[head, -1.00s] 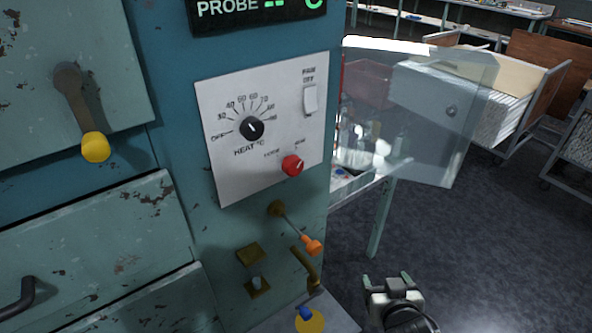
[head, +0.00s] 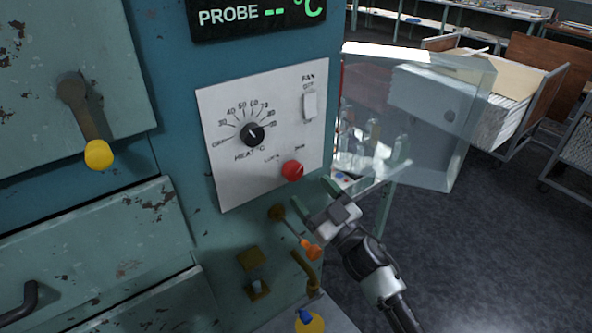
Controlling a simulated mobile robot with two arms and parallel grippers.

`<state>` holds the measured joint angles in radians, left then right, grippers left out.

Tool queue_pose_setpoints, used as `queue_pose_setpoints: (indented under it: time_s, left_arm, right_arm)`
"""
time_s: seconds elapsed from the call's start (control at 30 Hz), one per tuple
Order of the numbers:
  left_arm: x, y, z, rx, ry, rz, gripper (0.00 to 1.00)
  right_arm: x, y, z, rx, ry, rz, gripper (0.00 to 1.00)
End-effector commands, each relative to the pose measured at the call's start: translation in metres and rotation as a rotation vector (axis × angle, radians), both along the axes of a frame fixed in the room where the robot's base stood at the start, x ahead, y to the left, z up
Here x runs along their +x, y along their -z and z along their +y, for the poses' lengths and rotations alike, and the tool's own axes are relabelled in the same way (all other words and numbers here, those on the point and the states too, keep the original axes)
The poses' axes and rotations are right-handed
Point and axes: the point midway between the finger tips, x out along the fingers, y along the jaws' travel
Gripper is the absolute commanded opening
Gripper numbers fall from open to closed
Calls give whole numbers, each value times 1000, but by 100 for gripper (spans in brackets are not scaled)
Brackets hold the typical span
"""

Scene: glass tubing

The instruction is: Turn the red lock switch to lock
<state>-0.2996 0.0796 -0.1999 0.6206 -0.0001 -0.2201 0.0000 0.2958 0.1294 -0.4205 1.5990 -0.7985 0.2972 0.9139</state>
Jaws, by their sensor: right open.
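The red lock switch (head: 292,171) is a round red knob at the lower right of the white control panel (head: 230,185). Small labels stand above it; the left one seems to read "LOCK", and the right one is too small to read surely. My right gripper (head: 314,203) is open, with two greenish fingers apart and nothing between them. It is below and a little right of the red switch, not touching it in the picture. My left gripper does not show.
The panel also bears a black heat dial (head: 252,134) and a white fan switch (head: 309,106). An orange-tipped lever (head: 310,250) stands just below my right gripper. A clear glass-like box (head: 440,150) is to the right. A yellow-knobbed handle (head: 98,154) is at left.

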Motion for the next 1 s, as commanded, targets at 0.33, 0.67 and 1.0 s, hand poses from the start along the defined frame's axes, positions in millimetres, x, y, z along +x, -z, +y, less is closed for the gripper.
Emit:
queue_pose_setpoints:
  time_s: [0.33,0.67,1.0]
  left_arm:
    - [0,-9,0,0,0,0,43]
    - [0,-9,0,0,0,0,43]
    - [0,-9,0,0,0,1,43]
  right_arm:
    - [38,-21,33,2,1,1,74]
    - [43,-23,37,0,1,1,74]
    - [43,-23,37,0,1,1,32]
